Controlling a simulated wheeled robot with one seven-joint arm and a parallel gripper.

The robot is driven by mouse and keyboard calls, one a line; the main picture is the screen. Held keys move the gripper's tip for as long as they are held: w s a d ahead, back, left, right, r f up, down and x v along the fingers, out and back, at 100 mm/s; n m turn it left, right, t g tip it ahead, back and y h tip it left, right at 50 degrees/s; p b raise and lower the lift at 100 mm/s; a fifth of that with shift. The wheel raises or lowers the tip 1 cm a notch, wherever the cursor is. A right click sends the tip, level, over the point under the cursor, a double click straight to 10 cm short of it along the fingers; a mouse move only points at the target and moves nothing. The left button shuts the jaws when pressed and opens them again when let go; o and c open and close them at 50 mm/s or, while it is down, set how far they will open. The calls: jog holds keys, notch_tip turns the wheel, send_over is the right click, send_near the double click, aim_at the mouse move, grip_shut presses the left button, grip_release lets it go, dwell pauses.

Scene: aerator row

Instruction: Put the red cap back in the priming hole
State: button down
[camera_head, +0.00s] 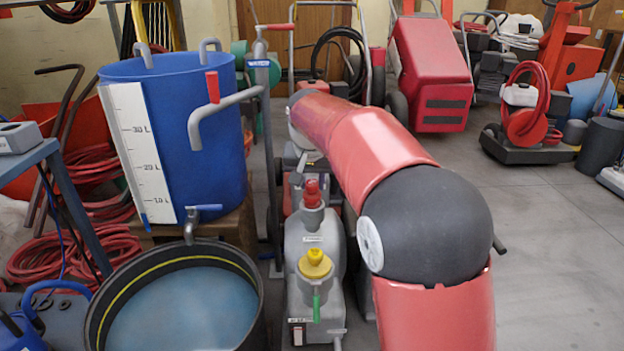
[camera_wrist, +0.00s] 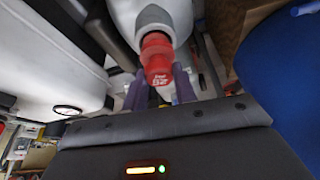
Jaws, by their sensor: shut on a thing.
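The red cap (camera_head: 312,190) stands upright at the grey collar (camera_head: 312,218) on top of the grey pump body (camera_head: 298,250) in the head view. In the wrist view the red cap (camera_wrist: 157,58) meets the rim of the grey collar (camera_wrist: 155,20), with no clear gap. My gripper (camera_wrist: 157,88) is shut on the red cap, its two purplish fingers on either side. The priming hole itself is hidden under the cap. I cannot tell how deep the cap sits. In the head view my fingers are hard to make out behind the cap.
A blue graduated tank (camera_head: 190,130) and a black tub of water (camera_head: 95,320) stand left. A red-handled pipe (camera_head: 225,100) is near. Open floor (camera_head: 550,230) lies right.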

jog(key=shift+f+b, duration=0.55)
jog(key=shift+f, duration=0.35)
jog(key=c, duration=1)
grip_release()
jog(key=shift+c, duration=0.2)
jog(key=p+v, duration=0.2)
jog(key=v, duration=0.6)
jog(key=s+d+r+p, duration=0.2)
jog(key=s+d+r, duration=0.2)
jog(key=s+d, duration=0.3)
jog(key=s+d+f+p, duration=0.2)
jog(key=s+d, duration=0.1)
jog(key=s, duration=0.9)
jog(key=s+d+f+n+t+p, duration=0.1)
jog(key=s+d+f+p, duration=0.2)
jog(key=s, duration=1)
jog(key=shift+f+y, duration=0.15)
jog(key=shift+y, duration=0.15)
jog(key=shift+d, duration=0.1)
